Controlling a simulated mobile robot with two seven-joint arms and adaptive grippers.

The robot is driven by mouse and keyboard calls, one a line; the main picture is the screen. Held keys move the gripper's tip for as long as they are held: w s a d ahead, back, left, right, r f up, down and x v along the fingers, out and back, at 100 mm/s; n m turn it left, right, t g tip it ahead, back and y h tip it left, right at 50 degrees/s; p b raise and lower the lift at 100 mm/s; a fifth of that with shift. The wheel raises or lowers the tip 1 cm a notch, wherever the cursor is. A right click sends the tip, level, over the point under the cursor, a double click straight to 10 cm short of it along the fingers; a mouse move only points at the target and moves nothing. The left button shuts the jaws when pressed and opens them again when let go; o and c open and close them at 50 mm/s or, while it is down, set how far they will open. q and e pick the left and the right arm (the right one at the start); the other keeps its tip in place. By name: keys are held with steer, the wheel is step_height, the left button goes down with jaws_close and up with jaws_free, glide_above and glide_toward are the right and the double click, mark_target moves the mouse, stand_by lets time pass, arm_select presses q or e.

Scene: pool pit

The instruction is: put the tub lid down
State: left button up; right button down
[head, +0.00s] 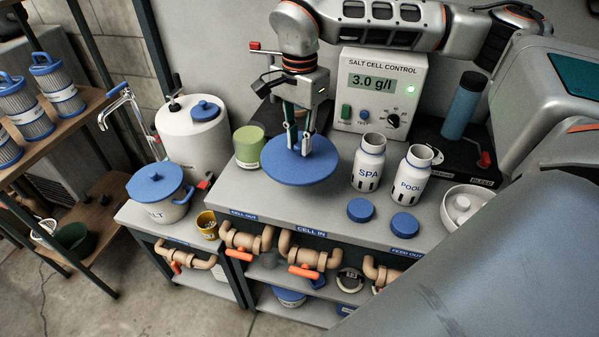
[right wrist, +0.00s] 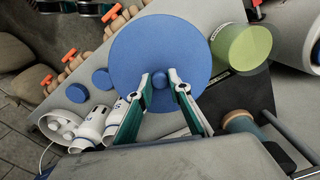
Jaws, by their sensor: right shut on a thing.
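The blue round tub lid (head: 299,165) is held by my right gripper (head: 299,143), above the bench top in front of the control box. In the right wrist view, the two fingertips (right wrist: 159,82) close on the small knob at the centre of the lid (right wrist: 150,42). The lid looks roughly level. Whether its underside touches the bench cannot be told. The white salt tub (head: 165,208), its label partly hidden, stands on the lower left bench with a blue round top on it. My left gripper is not in view.
A green cup (head: 249,148) is close left of the lid. The SPA bottle (head: 368,165) and POOL bottle (head: 411,180) stand to its right, with two blue caps (head: 360,210) in front. The salt cell control box (head: 376,95) is behind. Valves line the front below.

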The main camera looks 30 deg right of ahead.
mark_target(300, 155)
step_height(300, 155, down, 6)
steer(key=shift+r, duration=0.25)
steer(key=shift+f, duration=2.2)
steer(key=shift+f, duration=0.1)
steer(key=c, duration=1.9)
jaws_free()
steer(key=shift+w+r, duration=0.1)
steer(key=shift+r, duration=0.15)
step_height(300, 155, up, 12)
steer(key=shift+f, duration=0.1)
